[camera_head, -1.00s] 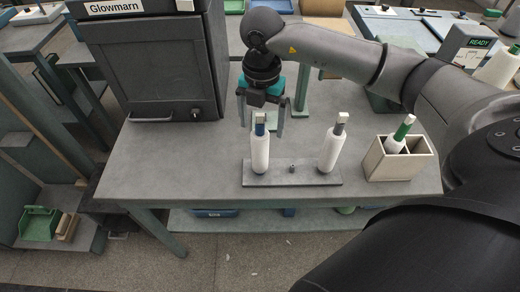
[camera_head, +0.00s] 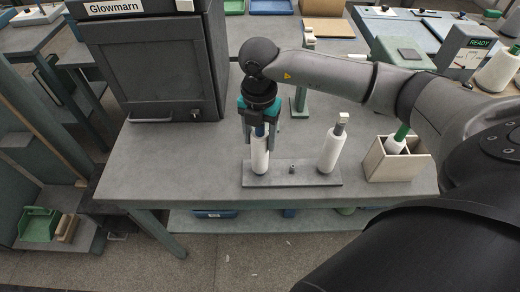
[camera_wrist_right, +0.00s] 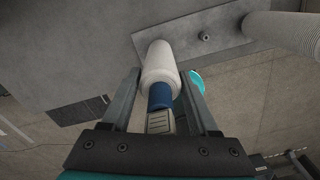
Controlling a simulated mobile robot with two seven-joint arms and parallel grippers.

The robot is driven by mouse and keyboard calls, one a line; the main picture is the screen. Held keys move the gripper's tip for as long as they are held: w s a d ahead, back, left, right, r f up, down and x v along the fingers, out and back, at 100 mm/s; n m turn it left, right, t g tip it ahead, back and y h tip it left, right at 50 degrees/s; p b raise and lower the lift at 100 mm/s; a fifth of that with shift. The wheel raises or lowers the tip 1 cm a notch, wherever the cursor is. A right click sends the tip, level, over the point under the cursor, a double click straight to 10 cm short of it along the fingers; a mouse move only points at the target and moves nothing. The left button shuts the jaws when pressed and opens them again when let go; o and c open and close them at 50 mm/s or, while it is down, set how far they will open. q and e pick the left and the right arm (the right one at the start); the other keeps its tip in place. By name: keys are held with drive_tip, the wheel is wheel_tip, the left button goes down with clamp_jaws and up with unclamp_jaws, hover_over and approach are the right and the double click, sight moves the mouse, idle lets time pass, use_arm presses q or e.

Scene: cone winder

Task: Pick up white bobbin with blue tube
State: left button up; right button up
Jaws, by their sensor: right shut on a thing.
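The white bobbin with the blue tube (camera_head: 260,155) stands upright at the left end of a grey base plate (camera_head: 306,178) on the table. My right gripper (camera_head: 259,138) is above it with its fingers down on both sides of the bobbin's top, shut on it. In the right wrist view the white bobbin (camera_wrist_right: 160,62) with its blue tube (camera_wrist_right: 160,95) lies between the two fingers (camera_wrist_right: 157,105). The bobbin's lower end still appears at the plate. My left gripper is not in view.
A second white bobbin with a grey tube (camera_head: 330,150) stands at the right of the plate, with a small peg (camera_head: 292,168) between. A beige box (camera_head: 372,160) holds a green-tubed bobbin (camera_head: 397,142). A dark cabinet (camera_head: 150,65) stands at the back left. The table's left front (camera_head: 175,175) is clear.

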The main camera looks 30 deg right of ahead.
drive_tip(key=c, duration=0.5)
drive_tip(key=shift+r, duration=0.15)
